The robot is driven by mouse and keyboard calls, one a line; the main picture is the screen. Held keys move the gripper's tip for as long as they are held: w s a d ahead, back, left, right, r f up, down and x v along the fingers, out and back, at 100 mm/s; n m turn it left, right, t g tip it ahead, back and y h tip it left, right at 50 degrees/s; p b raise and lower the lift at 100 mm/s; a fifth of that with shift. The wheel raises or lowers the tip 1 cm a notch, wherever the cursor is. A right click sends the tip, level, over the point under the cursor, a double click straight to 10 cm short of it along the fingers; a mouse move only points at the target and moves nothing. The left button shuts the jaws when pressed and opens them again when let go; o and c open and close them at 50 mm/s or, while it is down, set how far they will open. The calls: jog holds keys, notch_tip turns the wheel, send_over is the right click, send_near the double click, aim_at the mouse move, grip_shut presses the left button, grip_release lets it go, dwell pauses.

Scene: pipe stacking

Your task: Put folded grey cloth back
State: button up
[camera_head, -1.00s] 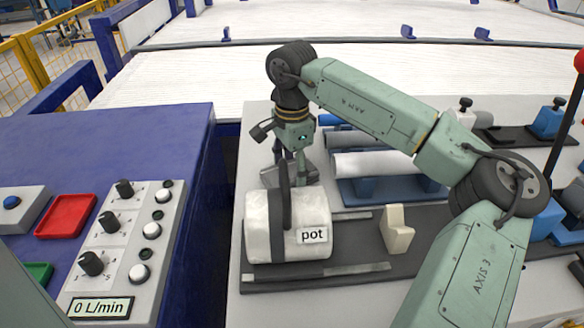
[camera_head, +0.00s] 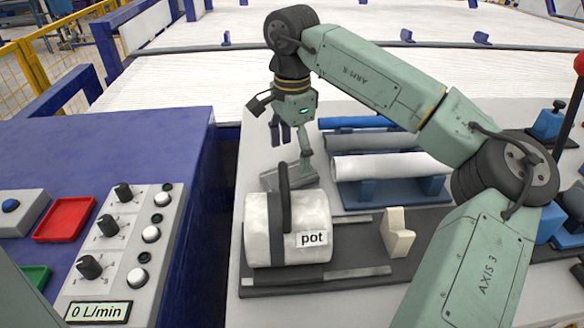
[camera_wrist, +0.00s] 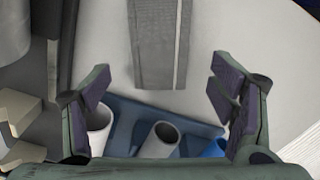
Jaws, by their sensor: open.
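The folded grey cloth (camera_head: 289,178) lies on the light tabletop just behind the white cylinder labelled "pot" (camera_head: 262,232). The cylinder hides part of its near edge. In the wrist view the cloth (camera_wrist: 155,42) shows as a flat grey strip with a pale line along one side, beyond my fingertips. My gripper (camera_head: 293,150) is above and slightly behind the cloth, pointing down. In the wrist view its two fingers (camera_wrist: 160,88) are spread wide with nothing between them. The gripper appears clear of the cloth.
Blue and white rolls (camera_head: 385,165) rest on a blue rack (camera_head: 400,190) to the right. A dark fixture with a cream block (camera_head: 397,235) is in front. A control console (camera_head: 120,240) stands left, across a gap. Bare tabletop lies left of the cloth.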

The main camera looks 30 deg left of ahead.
aim_at(292, 173)
notch_tip(292, 173, up, 6)
dwell(0.6)
